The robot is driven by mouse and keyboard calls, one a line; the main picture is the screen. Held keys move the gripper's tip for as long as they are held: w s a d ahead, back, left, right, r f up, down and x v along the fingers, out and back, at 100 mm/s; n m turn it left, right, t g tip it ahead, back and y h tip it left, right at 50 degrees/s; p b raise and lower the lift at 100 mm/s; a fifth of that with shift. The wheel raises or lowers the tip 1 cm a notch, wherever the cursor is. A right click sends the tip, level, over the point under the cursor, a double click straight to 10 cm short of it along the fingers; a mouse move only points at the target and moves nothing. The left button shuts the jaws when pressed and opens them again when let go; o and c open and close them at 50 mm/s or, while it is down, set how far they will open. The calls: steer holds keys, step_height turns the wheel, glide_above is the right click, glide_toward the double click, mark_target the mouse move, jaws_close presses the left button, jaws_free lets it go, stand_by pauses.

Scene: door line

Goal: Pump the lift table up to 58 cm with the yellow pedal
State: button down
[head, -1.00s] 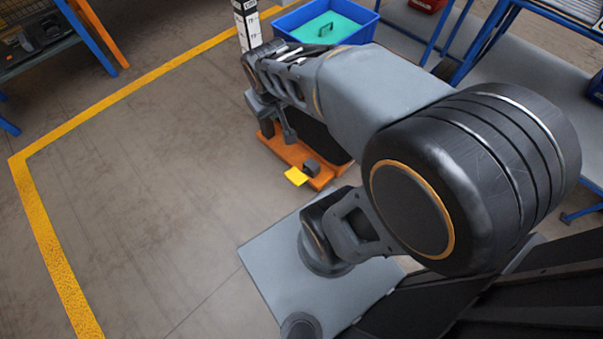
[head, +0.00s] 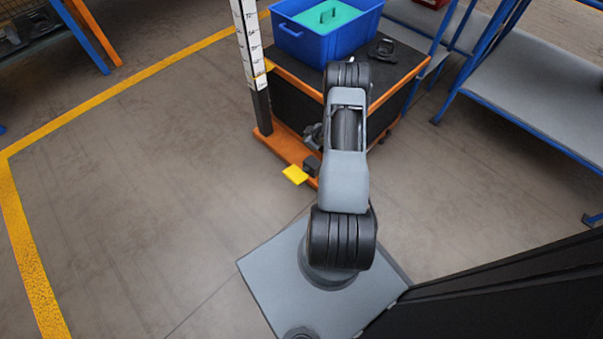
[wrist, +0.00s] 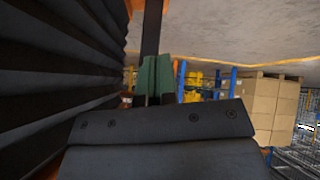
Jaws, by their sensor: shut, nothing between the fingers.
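The lift table has a black top (head: 395,68), black bellows sides and an orange base (head: 285,147). Its yellow pedal (head: 295,174) sticks out low at the front left of the base, just above the floor. A white height scale (head: 249,40) stands on a post at the left corner; its figures are too small to read surely. My gripper (head: 313,136) is low beside the bellows, above and behind the pedal, mostly hidden by my arm. In the wrist view its green-padded fingers (wrist: 154,80) are shut and empty, close to the bellows (wrist: 60,60); the pedal is not visible there.
Blue-framed grey benches (head: 540,90) are at right. Open floor (head: 150,180) lies left, edged by a yellow line (head: 35,265).

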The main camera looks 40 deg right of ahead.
steer(key=shift+y, duration=0.4)
steer(key=f, duration=0.1)
steer(key=s+f, duration=0.1)
steer(key=f, duration=0.2)
steer(key=shift+s+a+f, duration=0.25)
steer(key=shift+s+a, duration=0.15)
steer(key=b, duration=0.5)
glide_above(303, 170)
steer(key=f, duration=0.6)
steer(key=shift+s+d+f, duration=0.1)
steer(key=shift+d+f, duration=0.2)
steer(key=shift+d, duration=0.05)
steer(key=shift+a+f+b, duration=0.35)
steer(key=shift+f+b, duration=0.2)
steer(key=shift+f, duration=0.2)
steer(key=shift+f, duration=0.1)
steer(key=shift+a+f+b, duration=0.2)
steer(key=shift+f+b, duration=0.1)
steer(key=shift+b, duration=0.05)
